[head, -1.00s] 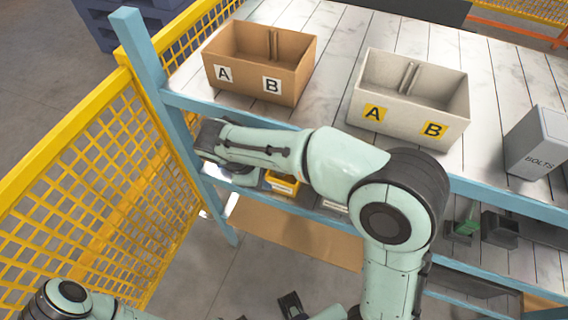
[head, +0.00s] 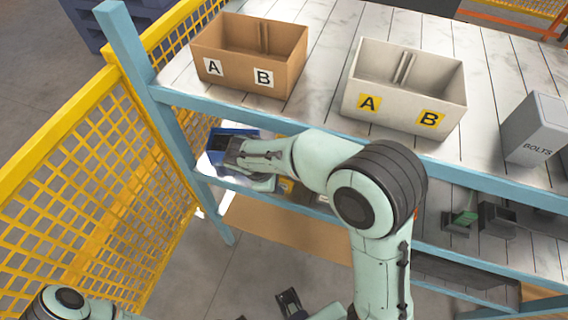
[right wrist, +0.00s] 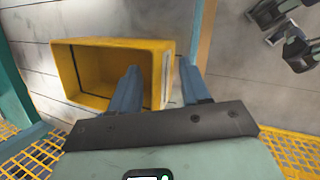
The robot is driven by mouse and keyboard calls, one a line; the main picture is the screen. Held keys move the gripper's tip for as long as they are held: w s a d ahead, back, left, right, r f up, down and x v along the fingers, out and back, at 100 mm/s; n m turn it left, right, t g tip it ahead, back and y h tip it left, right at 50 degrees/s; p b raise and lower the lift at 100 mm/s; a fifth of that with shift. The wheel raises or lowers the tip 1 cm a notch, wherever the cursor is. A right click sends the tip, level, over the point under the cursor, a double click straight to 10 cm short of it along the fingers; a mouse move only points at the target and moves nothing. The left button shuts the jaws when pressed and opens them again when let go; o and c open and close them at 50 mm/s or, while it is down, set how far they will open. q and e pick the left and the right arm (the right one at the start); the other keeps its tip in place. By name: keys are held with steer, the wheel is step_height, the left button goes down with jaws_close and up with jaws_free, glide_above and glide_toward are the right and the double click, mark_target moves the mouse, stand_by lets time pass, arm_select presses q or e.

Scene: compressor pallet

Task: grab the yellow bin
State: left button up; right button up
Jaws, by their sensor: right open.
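The yellow bin (right wrist: 110,42) shows large in the right wrist view, its open inside facing the camera and a white label on its right-hand wall. My right gripper (right wrist: 159,66) is open at this bin. One blue finger overlaps the bin's opening and the other is outside, beyond the labelled wall. I cannot tell whether either finger touches the wall. In the head view only a small part of the yellow bin (head: 287,184) shows under my right arm, on the shelf below the tabletop. My left gripper (head: 291,303) is partly in view at the bottom edge; its jaws are unclear.
A blue bin (head: 219,139) stands on the lower shelf, left of the yellow one. On the tabletop are a brown box (head: 245,70), a pale box (head: 403,101) and a grey bolts container (head: 537,130). A blue post (head: 150,90) and yellow mesh fence (head: 100,160) bound the left.

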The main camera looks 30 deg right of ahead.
jaws_close()
steer(key=shift+r, duration=0.1)
